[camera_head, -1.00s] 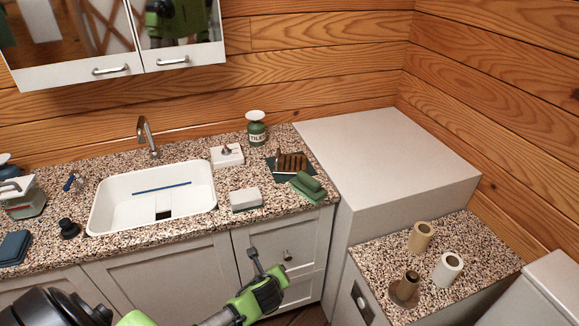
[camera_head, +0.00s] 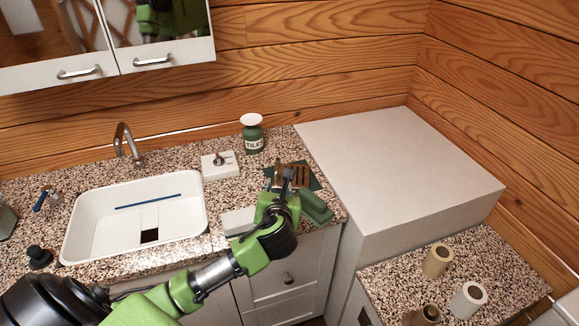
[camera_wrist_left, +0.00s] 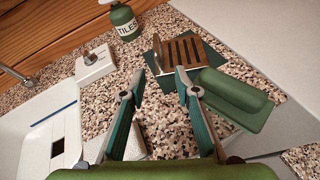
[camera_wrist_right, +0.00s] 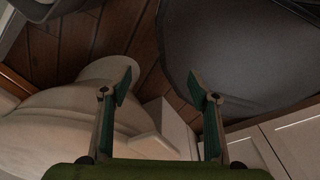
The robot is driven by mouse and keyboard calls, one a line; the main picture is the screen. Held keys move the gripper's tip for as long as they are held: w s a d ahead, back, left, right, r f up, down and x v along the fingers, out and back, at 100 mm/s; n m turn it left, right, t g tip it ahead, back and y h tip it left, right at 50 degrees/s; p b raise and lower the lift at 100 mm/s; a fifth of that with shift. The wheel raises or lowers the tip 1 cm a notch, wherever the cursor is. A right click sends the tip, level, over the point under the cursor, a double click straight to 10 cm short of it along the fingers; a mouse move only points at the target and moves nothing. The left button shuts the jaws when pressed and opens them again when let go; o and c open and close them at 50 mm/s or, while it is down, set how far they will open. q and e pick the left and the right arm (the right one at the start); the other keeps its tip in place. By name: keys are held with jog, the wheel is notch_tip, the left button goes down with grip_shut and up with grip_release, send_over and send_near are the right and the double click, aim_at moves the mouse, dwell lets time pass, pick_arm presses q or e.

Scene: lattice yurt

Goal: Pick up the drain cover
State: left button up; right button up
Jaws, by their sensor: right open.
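The drain cover, which I take to be the slotted brown plate (camera_head: 301,172), lies on a dark green mat at the counter's back right. It also shows in the left wrist view (camera_wrist_left: 185,49), with an upright piece at its left edge. My left gripper (camera_head: 287,182) is in front of the plate and partly hides it in the head view. In the left wrist view its open fingers (camera_wrist_left: 166,73) point toward the plate, with nothing between them. My right gripper (camera_wrist_right: 163,80) is open and empty, seen only in its own wrist view, low near the floor.
A green TILES bottle (camera_head: 252,136) and a white block with a metal fitting (camera_head: 221,165) stand behind left. The white sink (camera_head: 88,205) is left; a tall white box (camera_head: 400,150) rises right.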

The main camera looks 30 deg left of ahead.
aim_at(277, 170)
pick_arm(q)
jog(key=x, duration=0.8)
jog(key=shift+w+a+r, duration=0.1)
jog(key=shift+r, duration=0.05)
jog(key=shift+w+a, duration=0.25)
jog(key=shift+a+x, duration=0.2)
jog(key=shift+x, duration=2.1)
jog(key=shift+s, duration=0.2)
grip_shut()
